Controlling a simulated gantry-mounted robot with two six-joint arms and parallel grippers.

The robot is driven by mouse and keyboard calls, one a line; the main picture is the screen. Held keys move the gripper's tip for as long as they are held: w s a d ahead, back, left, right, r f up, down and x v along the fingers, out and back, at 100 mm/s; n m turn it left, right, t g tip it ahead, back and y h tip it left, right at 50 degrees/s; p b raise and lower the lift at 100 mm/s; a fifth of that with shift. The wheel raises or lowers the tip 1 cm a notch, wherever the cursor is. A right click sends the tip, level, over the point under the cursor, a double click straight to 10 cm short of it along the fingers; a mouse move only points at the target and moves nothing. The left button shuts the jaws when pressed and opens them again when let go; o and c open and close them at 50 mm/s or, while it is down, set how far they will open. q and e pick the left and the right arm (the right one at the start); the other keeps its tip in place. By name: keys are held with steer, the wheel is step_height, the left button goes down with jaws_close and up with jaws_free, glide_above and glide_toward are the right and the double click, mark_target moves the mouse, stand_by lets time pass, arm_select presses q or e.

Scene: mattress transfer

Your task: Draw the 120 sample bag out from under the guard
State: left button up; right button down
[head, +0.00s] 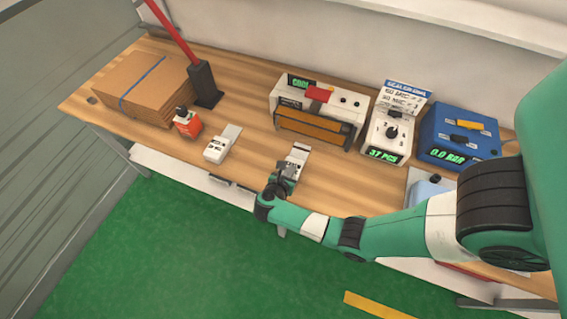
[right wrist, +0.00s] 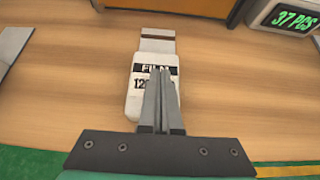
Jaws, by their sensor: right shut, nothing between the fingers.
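The 120 sample bag (head: 299,153) is a small white packet lying flat on the wooden bench, just in front of the sealer. In the right wrist view the bag (right wrist: 146,75) shows "FILM" and "120" in black, with a dark line across its narrower far end. The guard (head: 310,125) is the amber-brown front of the white sealer; bare wood shows between it and the bag. My right gripper (head: 281,173) is shut and empty at the bag's near end. Its fingers (right wrist: 161,72) cover part of the label; contact cannot be told. My left gripper is out of view.
Another white packet (head: 217,149) lies to the left, near a small red-and-white item (head: 187,124) and a cardboard stack (head: 143,85). A dial unit (head: 391,130) reading "37 PCS" and a blue box (head: 457,135) stand at the right.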

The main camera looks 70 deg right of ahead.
steer(key=shift+s+a+f, duration=0.1)
steer(key=shift+s+f, duration=0.1)
steer(key=shift+r+p, duration=0.45)
steer(key=shift+p, duration=0.1)
steer(key=shift+s+a+r, duration=0.1)
steer(key=shift+r, duration=0.15)
steer(key=shift+r+p, duration=0.2)
steer(key=shift+p, duration=0.2)
steer(key=shift+a, duration=0.25)
steer(key=w+a+b, duration=0.1)
steer(key=a, duration=1)
steer(key=shift+a, duration=0.3)
